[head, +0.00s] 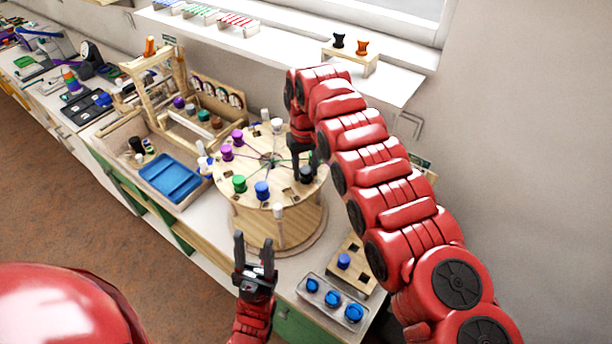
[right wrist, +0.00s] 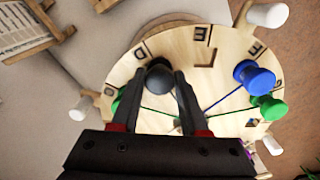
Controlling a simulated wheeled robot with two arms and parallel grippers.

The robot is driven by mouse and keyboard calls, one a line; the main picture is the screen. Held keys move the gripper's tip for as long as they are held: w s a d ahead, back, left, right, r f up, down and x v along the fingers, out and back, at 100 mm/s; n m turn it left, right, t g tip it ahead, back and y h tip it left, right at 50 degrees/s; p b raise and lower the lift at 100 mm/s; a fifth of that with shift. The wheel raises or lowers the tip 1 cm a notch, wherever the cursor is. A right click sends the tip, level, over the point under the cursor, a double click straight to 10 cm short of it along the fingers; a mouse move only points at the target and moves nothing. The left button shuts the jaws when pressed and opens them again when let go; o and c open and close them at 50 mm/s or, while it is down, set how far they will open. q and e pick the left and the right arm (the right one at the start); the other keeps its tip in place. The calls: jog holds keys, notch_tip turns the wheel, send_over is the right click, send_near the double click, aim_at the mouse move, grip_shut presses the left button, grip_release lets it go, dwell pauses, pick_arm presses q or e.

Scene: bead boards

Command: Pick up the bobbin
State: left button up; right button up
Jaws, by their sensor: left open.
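A black bobbin (head: 306,174) stands near the right edge of the round wooden board (head: 262,211). My right gripper (head: 301,150) is above the board, right at this bobbin. In the right wrist view the black bobbin (right wrist: 158,79) lies between the tips of the right gripper's fingers (right wrist: 159,90), which look spread with a small gap at its sides. My left gripper (head: 255,250) is open and empty in front of the board. Other bobbins on the board are purple (head: 226,152), green (head: 239,183) and blue (head: 262,190).
White-topped pegs (head: 278,211) stand around the board's rim. A tray with blue bobbins (head: 332,299) and a wooden block with a blue bobbin (head: 344,261) are at the front right. A bin with a blue tray (head: 170,176) is left. A small stand (head: 350,57) holds black and orange bobbins on the sill.

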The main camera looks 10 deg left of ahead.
grip_shut()
